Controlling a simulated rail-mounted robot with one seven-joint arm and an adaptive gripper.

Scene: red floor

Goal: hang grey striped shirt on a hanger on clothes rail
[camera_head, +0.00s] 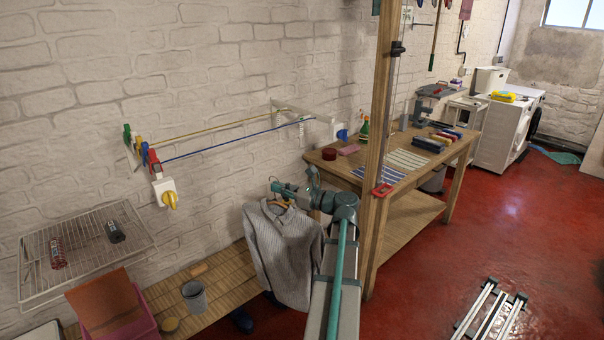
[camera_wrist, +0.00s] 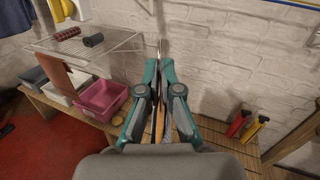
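The grey striped shirt (camera_head: 286,255) hangs on a wooden hanger (camera_head: 279,203) below my gripper (camera_head: 276,187) in the head view. In the wrist view my gripper (camera_wrist: 160,66) has its fingertips close together around the hanger's thin hook. The hanger's wooden part (camera_wrist: 159,124) shows between the fingers, and the grey shirt (camera_wrist: 160,165) fills the bottom. The wall clothes rail, with a yellowish line (camera_head: 222,124) and a blue line (camera_head: 238,137), is above and left of the shirt in the head view. The shirt is apart from it.
A wire rack (camera_head: 90,245), pink tub (camera_head: 120,318) and grey cup (camera_head: 195,297) are at left, by a slatted bench (camera_head: 225,270). A wooden workbench (camera_head: 408,178) with an upright post (camera_head: 380,130) stands close to the right. Coloured pegs (camera_head: 144,152) sit at the rail's left end.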

